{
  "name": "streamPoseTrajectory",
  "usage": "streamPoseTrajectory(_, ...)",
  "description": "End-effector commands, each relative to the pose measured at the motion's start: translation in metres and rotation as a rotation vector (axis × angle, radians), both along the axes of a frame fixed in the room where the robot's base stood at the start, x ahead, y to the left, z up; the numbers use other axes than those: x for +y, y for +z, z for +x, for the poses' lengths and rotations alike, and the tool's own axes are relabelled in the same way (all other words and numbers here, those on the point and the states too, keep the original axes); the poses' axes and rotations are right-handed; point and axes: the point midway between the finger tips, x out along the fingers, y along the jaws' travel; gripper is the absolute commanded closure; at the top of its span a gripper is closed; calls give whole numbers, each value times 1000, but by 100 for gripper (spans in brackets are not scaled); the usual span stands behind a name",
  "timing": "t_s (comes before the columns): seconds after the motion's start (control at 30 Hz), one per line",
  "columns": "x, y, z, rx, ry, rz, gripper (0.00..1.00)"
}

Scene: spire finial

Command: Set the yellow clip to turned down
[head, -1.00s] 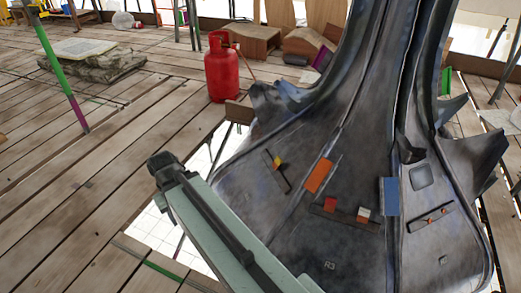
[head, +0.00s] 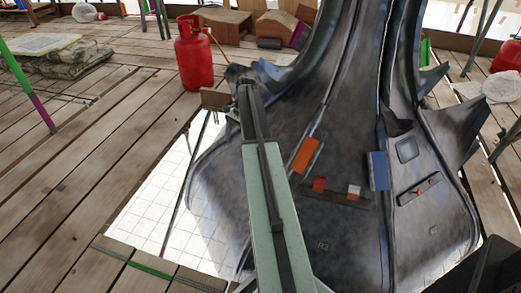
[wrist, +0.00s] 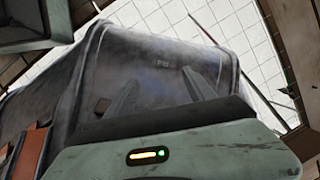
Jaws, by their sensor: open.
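The yellow clip does not show in either view now; in the head view my arm covers the part of the dark metal finial (head: 345,120) where it was seen a second ago. My gripper (wrist: 160,74) shows in the wrist view with its two fingers spread apart and nothing between them. Its fingers point over the finial's smooth dark surface, near a small R3 mark. I cannot tell how far they are from the surface. In the head view the gripper itself is mostly hidden by my arm.
The finial also carries an orange plate (head: 305,155), a dark bar with red and white-red blocks (head: 336,195), a blue plate (head: 378,171) and a bar at right (head: 418,190). A red gas cylinder (head: 194,55) stands behind. An open gap (head: 170,190) lies left of the finial.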

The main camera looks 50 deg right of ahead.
Motion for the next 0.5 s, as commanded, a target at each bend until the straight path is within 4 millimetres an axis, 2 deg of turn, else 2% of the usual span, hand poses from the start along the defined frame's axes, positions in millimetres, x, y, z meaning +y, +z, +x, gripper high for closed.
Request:
streamPoseTrajectory(0.03,-56,-8,-4,16,-130,31,37)
streamPoseTrajectory(0.1,-104,-9,-19,38,-273,67,37)
streamPoseTrajectory(0.2,-143,-9,-36,56,-396,99,37)
streamPoseTrajectory(0.3,-156,-9,-44,64,-443,112,37)
streamPoseTrajectory(0.5,-152,-15,-44,64,-444,112,37)
